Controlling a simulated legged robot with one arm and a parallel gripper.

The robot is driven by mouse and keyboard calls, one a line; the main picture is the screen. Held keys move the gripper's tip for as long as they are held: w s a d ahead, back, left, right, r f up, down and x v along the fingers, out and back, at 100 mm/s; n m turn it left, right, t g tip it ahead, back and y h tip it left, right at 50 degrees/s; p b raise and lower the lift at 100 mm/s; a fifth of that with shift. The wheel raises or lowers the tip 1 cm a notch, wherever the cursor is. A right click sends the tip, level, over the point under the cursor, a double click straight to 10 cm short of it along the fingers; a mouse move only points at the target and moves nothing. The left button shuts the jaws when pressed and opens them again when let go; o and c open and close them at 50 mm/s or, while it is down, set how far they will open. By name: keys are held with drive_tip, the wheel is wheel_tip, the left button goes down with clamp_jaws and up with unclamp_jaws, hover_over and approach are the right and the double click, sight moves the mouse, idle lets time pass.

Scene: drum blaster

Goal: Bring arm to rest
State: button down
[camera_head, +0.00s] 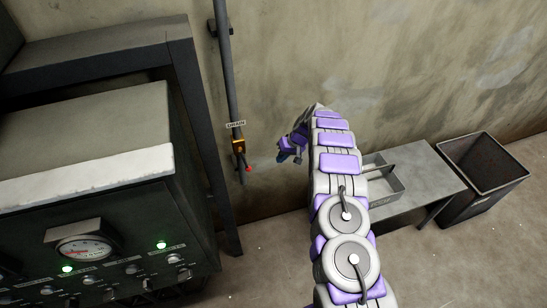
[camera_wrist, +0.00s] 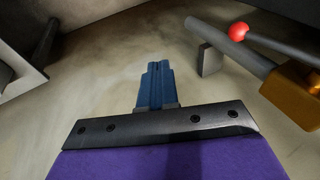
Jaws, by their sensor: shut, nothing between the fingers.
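My arm is stretched out over the floor in the head view, with my gripper (camera_head: 283,155) at its far end, small and partly hidden by my own wrist. In the wrist view my gripper (camera_wrist: 157,80) shows as two blue fingers pressed together, with nothing held. A valve with a brass body (camera_head: 238,144) and a red-tipped handle (camera_head: 249,169) sits on a vertical pipe to the left of my gripper. In the wrist view the brass body (camera_wrist: 292,95) and red ball (camera_wrist: 238,32) are at upper right, apart from the fingers.
A dark machine (camera_head: 90,200) with a gauge and green lights stands at left beneath a metal frame (camera_head: 195,110). A grey bench (camera_head: 425,165) with a metal tray (camera_head: 385,187) and a dark bin (camera_head: 485,165) are at right. Concrete wall (camera_head: 400,60) lies behind.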

drive_tip(key=shift+d+r, duration=0.1)
drive_tip(key=shift+d, duration=0.85)
drive_tip(key=shift+a, duration=0.1)
